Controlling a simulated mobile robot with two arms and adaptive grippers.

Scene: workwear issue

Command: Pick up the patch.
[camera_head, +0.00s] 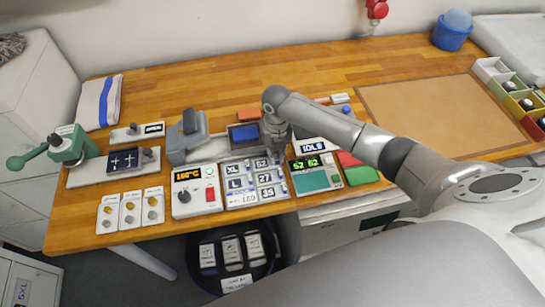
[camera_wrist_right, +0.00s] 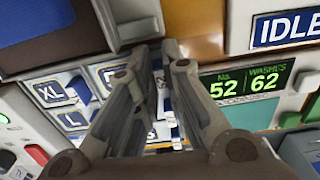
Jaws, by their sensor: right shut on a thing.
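My right gripper (camera_head: 281,158) points down at the right edge of the rack (camera_head: 228,199) of blue-and-white size and number labels. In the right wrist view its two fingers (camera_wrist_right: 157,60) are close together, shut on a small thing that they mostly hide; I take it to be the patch. Small white and blue pieces (camera_wrist_right: 175,132) show between and behind the fingers, and I cannot tell which of them is held. The held thing appears still at the rack. My left gripper is not in view.
A temperature box (camera_head: 196,194) stands left of the rack; a green-screen counter (camera_head: 313,172) stands right of it. Behind are a dark tray (camera_head: 232,140) and a grey press (camera_head: 188,140). A black bin (camera_head: 199,275) stands below. A brown mat (camera_head: 440,112) lies clear at right.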

